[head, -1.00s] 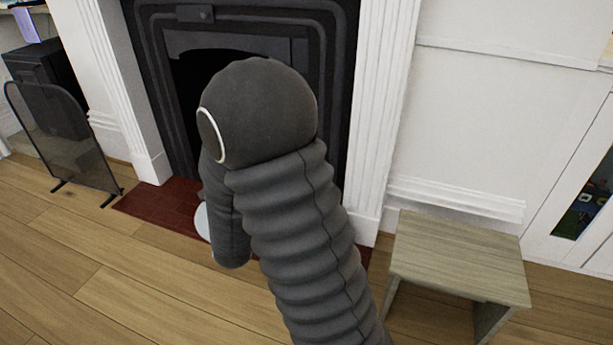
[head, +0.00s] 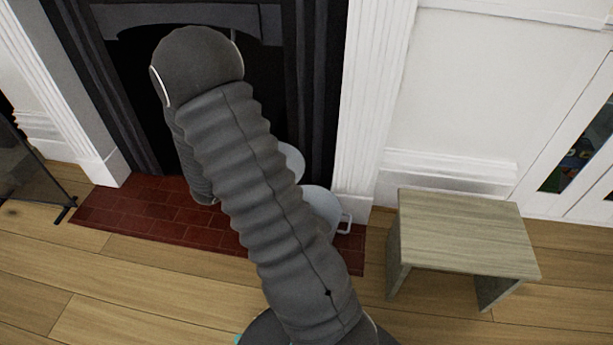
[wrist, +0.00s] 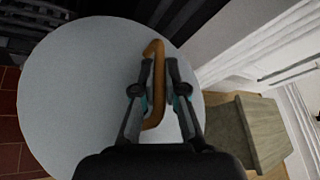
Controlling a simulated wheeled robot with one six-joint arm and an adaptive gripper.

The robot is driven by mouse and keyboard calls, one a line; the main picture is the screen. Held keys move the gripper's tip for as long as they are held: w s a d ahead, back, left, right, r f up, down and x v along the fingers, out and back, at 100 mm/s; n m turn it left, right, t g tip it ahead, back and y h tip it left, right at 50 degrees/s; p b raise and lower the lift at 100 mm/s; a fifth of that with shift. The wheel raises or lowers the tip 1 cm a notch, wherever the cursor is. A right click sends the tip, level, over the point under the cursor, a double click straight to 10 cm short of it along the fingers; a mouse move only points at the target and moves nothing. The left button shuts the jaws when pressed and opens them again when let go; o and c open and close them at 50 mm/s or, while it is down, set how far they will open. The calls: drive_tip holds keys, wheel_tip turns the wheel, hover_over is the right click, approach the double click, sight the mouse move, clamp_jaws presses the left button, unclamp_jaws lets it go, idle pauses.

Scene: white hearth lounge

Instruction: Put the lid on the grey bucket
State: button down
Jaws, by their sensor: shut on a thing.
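The lid is a round pale grey disc (wrist: 80,95) with a brown bar handle (wrist: 154,62), filling much of the wrist view. My gripper (wrist: 157,90) is shut on that handle and holds the lid. In the head view the gripper is hidden behind my arm; part of the lid (head: 292,160) shows just right of the arm. The grey bucket (head: 322,203) stands by the hearth's right end, partly covered by my arm, with a small side handle visible. The lid appears up and left of the bucket in the head view. The bucket is not discernible in the wrist view.
A wooden stool (head: 465,235) stands right of the bucket. The black fireplace and white surround (head: 372,100) rise behind the red tiled hearth (head: 130,217). A fire screen (head: 30,165) stands at far left. Wooden floor in front is clear.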

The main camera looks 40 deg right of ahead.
drive_tip(key=s+d+m+g, duration=0.1)
drive_tip(key=s, duration=0.1)
drive_tip(key=s+d+f+m+g, duration=0.1)
drive_tip(key=d+g, duration=0.1)
drive_tip(key=s+d+f+m+g, duration=0.1)
drive_tip(key=s+m+g, duration=0.1)
drive_tip(key=shift+s+d+f+h, duration=0.2)
drive_tip(key=shift+s+d+h, duration=0.1)
drive_tip(key=shift+d+h, duration=0.1)
drive_tip(key=s+d+f+m+g+y, duration=0.1)
drive_tip(key=s+d+f+m+g, duration=0.1)
drive_tip(key=s+f+m+g, duration=0.25)
wheel_tip(320, 180, down, 8)
drive_tip(key=s+b, duration=0.1)
drive_tip(key=b, duration=0.5)
drive_tip(key=shift+s+a+r+g, duration=0.15)
drive_tip(key=shift+r+g, duration=0.05)
drive_tip(key=shift+g, duration=0.15)
drive_tip(key=c, duration=1.2)
unclamp_jaws()
drive_tip(key=shift+o, duration=0.2)
